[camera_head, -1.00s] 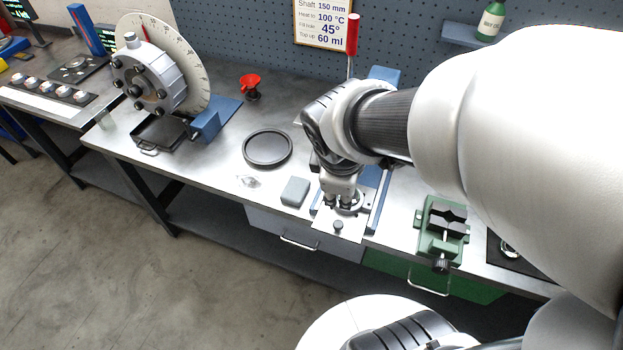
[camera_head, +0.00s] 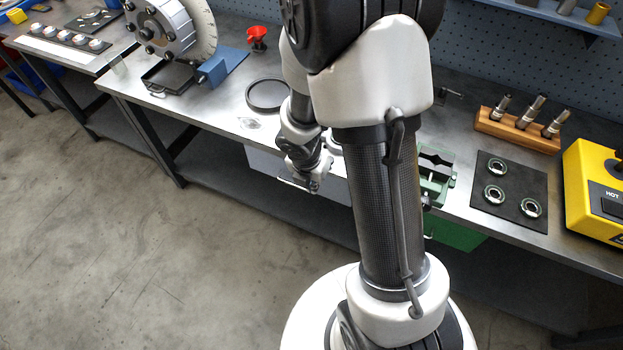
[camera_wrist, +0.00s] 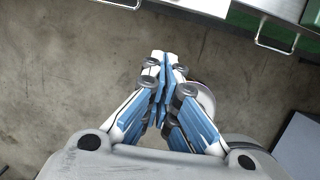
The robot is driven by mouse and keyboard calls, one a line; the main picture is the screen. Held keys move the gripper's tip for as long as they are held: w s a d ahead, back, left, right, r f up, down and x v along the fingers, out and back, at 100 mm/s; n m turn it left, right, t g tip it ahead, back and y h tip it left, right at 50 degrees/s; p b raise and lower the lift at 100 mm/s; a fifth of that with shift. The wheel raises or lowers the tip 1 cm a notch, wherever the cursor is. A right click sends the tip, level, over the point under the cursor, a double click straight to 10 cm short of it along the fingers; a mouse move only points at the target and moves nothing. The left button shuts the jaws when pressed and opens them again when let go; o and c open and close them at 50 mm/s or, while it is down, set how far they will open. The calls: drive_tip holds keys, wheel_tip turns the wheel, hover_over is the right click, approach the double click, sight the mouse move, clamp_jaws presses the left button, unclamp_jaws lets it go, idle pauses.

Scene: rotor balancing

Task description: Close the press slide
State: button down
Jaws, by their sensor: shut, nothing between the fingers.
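The press and its slide are hidden behind my arm in the head view, and I cannot make out the slide in the wrist view. My gripper (camera_head: 298,184) is in front of the bench's front edge, near the pale drawer front (camera_head: 262,163). In the wrist view, my gripper (camera_wrist: 163,62) points over the bare floor with its blue-padded fingers together and nothing between them.
A black ring tray (camera_head: 267,108) lies on the bench left of my arm. A green vise (camera_head: 436,165) stands right of it, with a mat of bearings (camera_head: 508,208) beyond. In the wrist view, the green drawer handle (camera_wrist: 274,44) sticks out at upper right.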

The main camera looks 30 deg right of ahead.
drive_tip(key=w+d+f, duration=0.3)
drive_tip(key=d, duration=0.1)
drive_tip(key=shift+f, duration=0.4)
